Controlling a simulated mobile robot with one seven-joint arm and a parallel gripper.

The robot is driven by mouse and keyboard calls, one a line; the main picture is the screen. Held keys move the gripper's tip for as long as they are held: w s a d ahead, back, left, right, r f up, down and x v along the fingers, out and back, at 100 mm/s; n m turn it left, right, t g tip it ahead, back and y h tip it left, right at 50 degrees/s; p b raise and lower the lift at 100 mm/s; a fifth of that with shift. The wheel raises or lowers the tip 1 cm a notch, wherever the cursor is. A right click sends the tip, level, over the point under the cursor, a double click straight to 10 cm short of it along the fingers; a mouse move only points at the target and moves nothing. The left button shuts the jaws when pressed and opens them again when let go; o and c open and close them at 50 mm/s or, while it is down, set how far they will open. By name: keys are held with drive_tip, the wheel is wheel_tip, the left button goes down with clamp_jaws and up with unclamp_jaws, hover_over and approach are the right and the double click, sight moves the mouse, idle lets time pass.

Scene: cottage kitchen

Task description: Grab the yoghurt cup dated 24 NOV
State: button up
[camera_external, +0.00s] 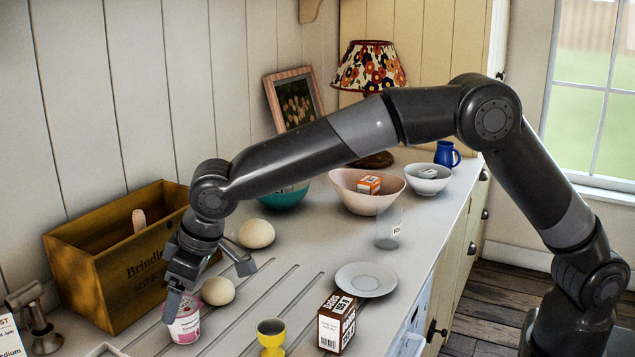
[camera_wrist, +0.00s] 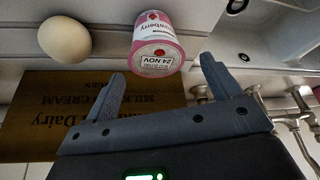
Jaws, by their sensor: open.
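The yoghurt cup (camera_external: 184,324) is a small white and pink tub at the front left of the counter. In the wrist view the cup (camera_wrist: 156,40) shows "strawberry" on its side, and its lid reads 24 NOV. My gripper (camera_external: 208,289) is open and empty, angled down close to the cup. One finger overlaps the cup's top edge in the external view. In the wrist view the cup lies ahead of my gripper (camera_wrist: 162,66), between the lines of the two spread fingers. I cannot tell whether a finger touches it.
An egg (camera_external: 218,291) lies close to the cup, with another egg (camera_external: 257,233) behind. A wooden crate (camera_external: 130,272) stands left, a tap (camera_external: 38,322) at front left. A yellow egg cup (camera_external: 271,336), a box (camera_external: 337,322) and a saucer (camera_external: 366,280) are to the right.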

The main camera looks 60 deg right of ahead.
drive_tip(key=x, duration=0.6)
drive_tip(key=shift+d, duration=0.2)
drive_tip(key=shift+c, duration=0.3)
drive_tip(key=c, duration=1)
drive_tip(key=shift+r, duration=0.15)
